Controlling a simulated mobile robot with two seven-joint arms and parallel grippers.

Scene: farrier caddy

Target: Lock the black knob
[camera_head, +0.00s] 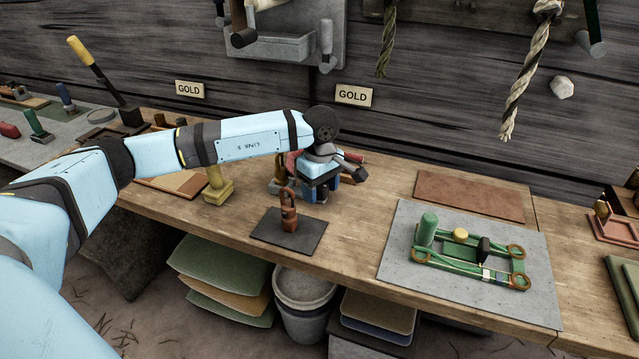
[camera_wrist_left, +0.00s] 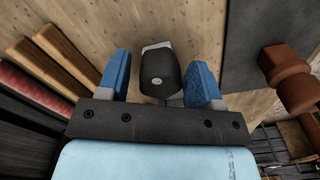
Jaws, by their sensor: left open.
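A green fixture (camera_head: 455,262) lies on a grey board at the right of the bench. A small upright black knob (camera_head: 483,249) stands on it, beside a yellow round knob (camera_head: 460,233). My left gripper (camera_head: 318,190) is far to the left of this fixture, low over the back of the bench. In the left wrist view my blue fingers (camera_wrist_left: 158,80) are spread apart. A rounded black piece with a pale spot (camera_wrist_left: 158,72) shows between them, with gaps on both sides. I cannot tell what it belongs to. My right gripper is not in view.
A brown-red post (camera_head: 288,212) stands on a dark mat in front of my left gripper; it also shows in the left wrist view (camera_wrist_left: 290,75). A yellow block (camera_head: 217,188) is to the left. A brown mat (camera_head: 470,194) lies behind the fixture. Ropes hang from the wall.

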